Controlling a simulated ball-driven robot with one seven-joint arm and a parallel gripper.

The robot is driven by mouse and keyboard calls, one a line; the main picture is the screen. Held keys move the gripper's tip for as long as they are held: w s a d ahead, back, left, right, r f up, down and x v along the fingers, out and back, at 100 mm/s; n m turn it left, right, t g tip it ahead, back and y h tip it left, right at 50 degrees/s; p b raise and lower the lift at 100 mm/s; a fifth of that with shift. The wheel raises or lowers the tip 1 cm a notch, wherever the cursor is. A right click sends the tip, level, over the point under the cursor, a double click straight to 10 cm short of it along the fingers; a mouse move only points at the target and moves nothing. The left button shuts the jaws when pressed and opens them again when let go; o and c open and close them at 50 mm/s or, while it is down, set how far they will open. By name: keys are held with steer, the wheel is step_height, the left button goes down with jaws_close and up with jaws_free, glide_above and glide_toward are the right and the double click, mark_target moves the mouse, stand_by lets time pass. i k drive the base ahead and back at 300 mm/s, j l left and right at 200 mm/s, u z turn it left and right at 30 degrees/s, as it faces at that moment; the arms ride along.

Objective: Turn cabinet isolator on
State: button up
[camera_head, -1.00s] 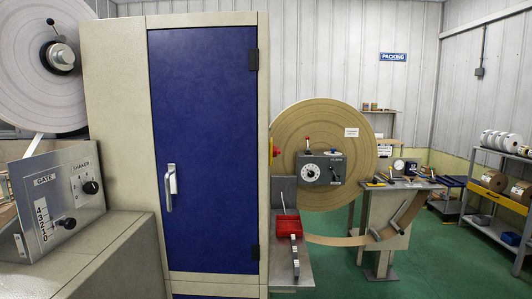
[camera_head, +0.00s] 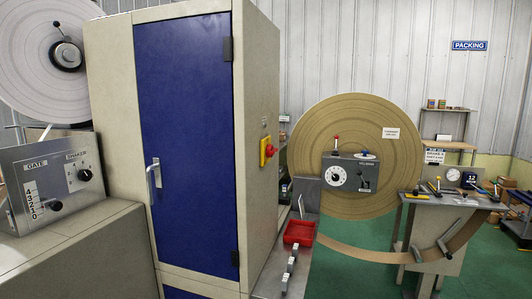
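The cabinet (camera_head: 188,140) is beige with a blue door and a silver handle (camera_head: 154,178); the door is shut. On its right side wall is the isolator (camera_head: 268,151), a yellow plate with a red knob, seen at a slant. I cannot tell which position the knob is turned to. My gripper is not in view.
A grey panel (camera_head: 60,178) marked GATE and SHAKER stands at the left. Right of the cabinet are a red tray (camera_head: 300,232), a large tan reel (camera_head: 390,120) with a grey dial box (camera_head: 350,175), and a bench (camera_head: 430,212). Green floor shows at the right.

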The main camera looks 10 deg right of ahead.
mark_target(270, 151)
steer(key=i+l, duration=2.75)
steer(key=l, duration=0.15)
steer(key=i+l+u, duration=0.1)
steer(key=u, duration=0.3)
steer(key=i+l+u, duration=0.1)
steer(key=u, duration=0.3)
steer(key=l+u, duration=0.15)
steer(key=u, duration=0.25)
steer(key=i+l+u, duration=0.1)
steer(key=u, duration=0.3)
steer(key=l, duration=0.1)
